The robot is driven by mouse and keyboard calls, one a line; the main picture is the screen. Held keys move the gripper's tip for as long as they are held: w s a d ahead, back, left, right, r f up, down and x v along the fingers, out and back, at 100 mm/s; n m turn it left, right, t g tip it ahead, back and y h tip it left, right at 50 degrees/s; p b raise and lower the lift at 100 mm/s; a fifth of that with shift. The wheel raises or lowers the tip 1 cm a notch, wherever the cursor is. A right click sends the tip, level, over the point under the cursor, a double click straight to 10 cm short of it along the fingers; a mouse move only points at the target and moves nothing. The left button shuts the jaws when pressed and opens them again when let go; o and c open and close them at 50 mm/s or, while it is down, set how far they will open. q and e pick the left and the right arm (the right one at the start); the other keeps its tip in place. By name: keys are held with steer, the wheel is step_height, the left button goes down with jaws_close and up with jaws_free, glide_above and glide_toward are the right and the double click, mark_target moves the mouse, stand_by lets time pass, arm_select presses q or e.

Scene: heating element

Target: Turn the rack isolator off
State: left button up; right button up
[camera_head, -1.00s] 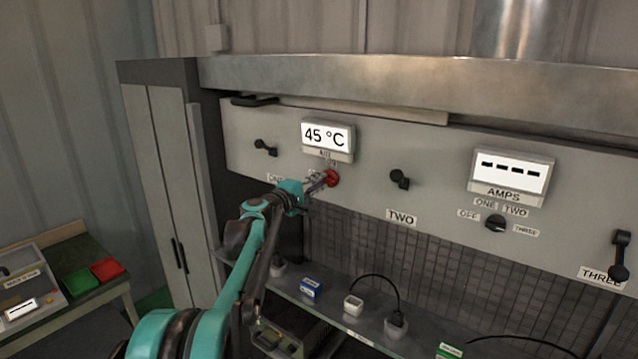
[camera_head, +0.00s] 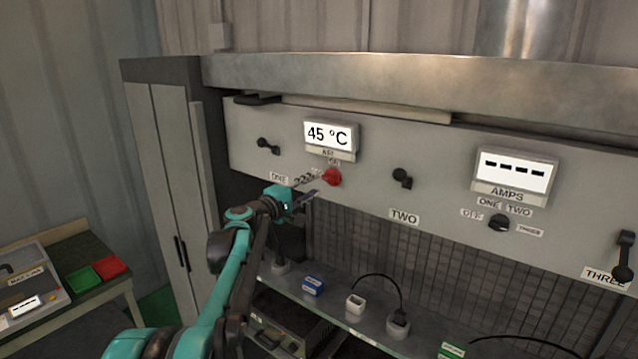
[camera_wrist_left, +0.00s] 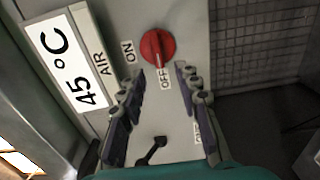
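The red rotary knob (camera_head: 332,177) sits on the grey panel below the 45 °C display. In the left wrist view the red knob (camera_wrist_left: 158,48) has ON and OFF labels beside it, and its pointer ridge lies toward the OFF label. My left gripper (camera_head: 307,189) is just left of and below the knob, apart from it. In the left wrist view my left gripper (camera_wrist_left: 160,88) is open and empty, with its fingers spread to either side below the knob. My right gripper is not in view.
The temperature display (camera_head: 330,135) is above the knob. Black levers (camera_head: 267,146) and (camera_head: 402,178) flank it. A selector (camera_head: 498,223) sits under the AMPS display (camera_head: 515,175). A shelf with plugs and small boxes (camera_head: 313,286) runs below the panel.

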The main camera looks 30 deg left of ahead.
arm_select(q)
steer(key=s, duration=0.6)
steer(key=shift+s+a, duration=0.2)
steer(key=shift+s, duration=0.2)
